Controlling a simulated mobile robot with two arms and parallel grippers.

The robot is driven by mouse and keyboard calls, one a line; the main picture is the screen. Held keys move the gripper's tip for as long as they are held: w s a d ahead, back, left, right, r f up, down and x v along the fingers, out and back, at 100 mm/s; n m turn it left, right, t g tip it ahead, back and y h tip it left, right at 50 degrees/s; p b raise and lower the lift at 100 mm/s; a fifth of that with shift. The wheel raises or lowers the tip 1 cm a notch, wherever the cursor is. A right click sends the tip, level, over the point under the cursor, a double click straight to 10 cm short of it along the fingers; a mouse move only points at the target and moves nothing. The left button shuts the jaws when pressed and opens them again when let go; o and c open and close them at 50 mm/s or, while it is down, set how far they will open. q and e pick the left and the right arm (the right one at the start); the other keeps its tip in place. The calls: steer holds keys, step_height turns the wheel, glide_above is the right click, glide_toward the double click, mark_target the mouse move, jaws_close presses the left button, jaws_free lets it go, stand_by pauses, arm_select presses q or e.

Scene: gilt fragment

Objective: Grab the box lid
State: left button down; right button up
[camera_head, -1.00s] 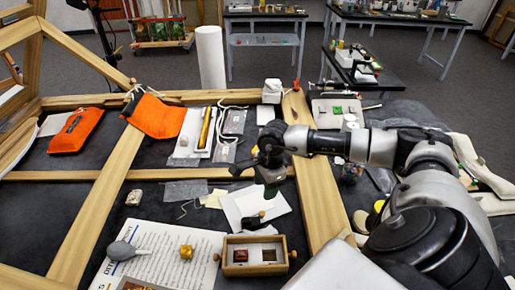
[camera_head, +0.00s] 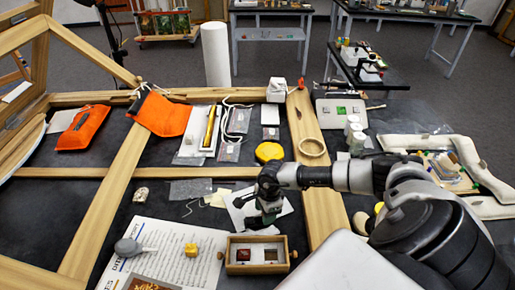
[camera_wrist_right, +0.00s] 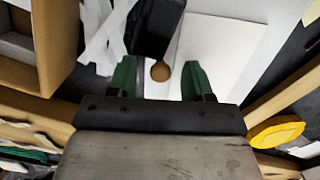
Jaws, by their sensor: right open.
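An open wooden box (camera_head: 256,268) with side knobs sits at the bottom middle of the head view; its edge shows at upper left in the right wrist view (camera_wrist_right: 50,45). A dark piece (camera_wrist_right: 155,25) with a round brown knob (camera_wrist_right: 160,71) lies over a white sheet (camera_wrist_right: 215,50); I cannot tell whether it is the lid. My right gripper (camera_head: 268,212) is over that sheet, just beyond the box. In the wrist view its green fingertips (camera_wrist_right: 160,80) are open, with the knob between them in the picture; contact is unclear. My left gripper is out of view.
Wooden frame bars (camera_head: 318,185) cross the table right of the box. A yellow disc (camera_head: 270,152) and a wooden ring (camera_head: 312,147) lie beyond my gripper.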

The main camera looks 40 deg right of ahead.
jaws_close()
stand_by(0.3)
